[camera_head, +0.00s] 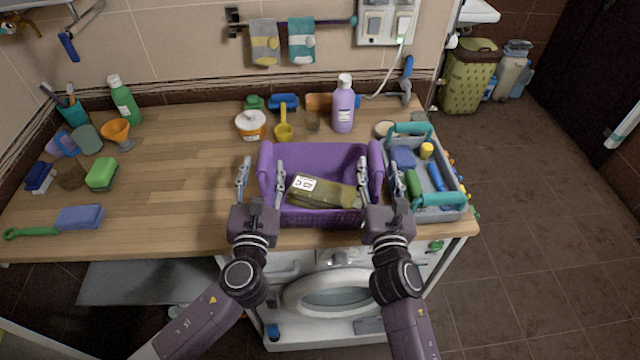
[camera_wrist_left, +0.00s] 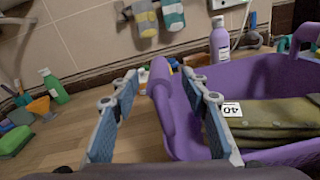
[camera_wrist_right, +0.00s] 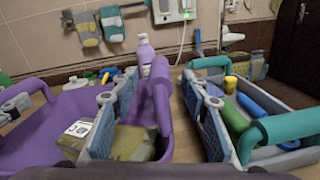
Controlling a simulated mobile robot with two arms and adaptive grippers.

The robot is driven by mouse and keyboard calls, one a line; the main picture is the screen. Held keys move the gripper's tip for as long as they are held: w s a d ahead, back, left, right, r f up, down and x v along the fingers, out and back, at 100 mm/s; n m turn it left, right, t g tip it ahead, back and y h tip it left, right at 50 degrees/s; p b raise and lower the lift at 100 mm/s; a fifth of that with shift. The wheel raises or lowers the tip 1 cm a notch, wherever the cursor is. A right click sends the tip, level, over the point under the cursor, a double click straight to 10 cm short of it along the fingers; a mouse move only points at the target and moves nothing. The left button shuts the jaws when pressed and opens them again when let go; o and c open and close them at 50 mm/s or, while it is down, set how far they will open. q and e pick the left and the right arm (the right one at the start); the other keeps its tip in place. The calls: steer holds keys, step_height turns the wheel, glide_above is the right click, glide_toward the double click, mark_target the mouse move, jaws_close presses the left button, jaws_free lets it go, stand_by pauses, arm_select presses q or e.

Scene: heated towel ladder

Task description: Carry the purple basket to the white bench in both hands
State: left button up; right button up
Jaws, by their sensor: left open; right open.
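The purple basket (camera_head: 318,154) stands on the wooden counter, with a folded olive cloth (camera_head: 325,194) bearing a white label inside it. My left gripper (camera_head: 262,178) is open, its fingers on either side of the basket's left handle, which also shows in the left wrist view (camera_wrist_left: 176,112). My right gripper (camera_head: 379,178) is open, its fingers on either side of the right handle, seen in the right wrist view (camera_wrist_right: 156,100). I cannot tell whether any finger touches. I cannot make out a white bench.
A grey caddy (camera_head: 455,210) with teal handles stands close right of the basket, beside my right gripper's outer finger. Brown floor (camera_head: 545,230) lies open at right.

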mark_target(264, 160)
arm_select(q)
steer(key=shift+w, duration=1.6)
arm_select(e)
steer(key=shift+w, duration=1.6)
steer(key=shift+r, duration=0.1)
arm_select(q)
jaws_close()
arm_select(e)
jaws_close()
arm_select(q)
steer(key=shift+r, duration=0.15)
arm_select(e)
steer(key=shift+r, duration=0.1)
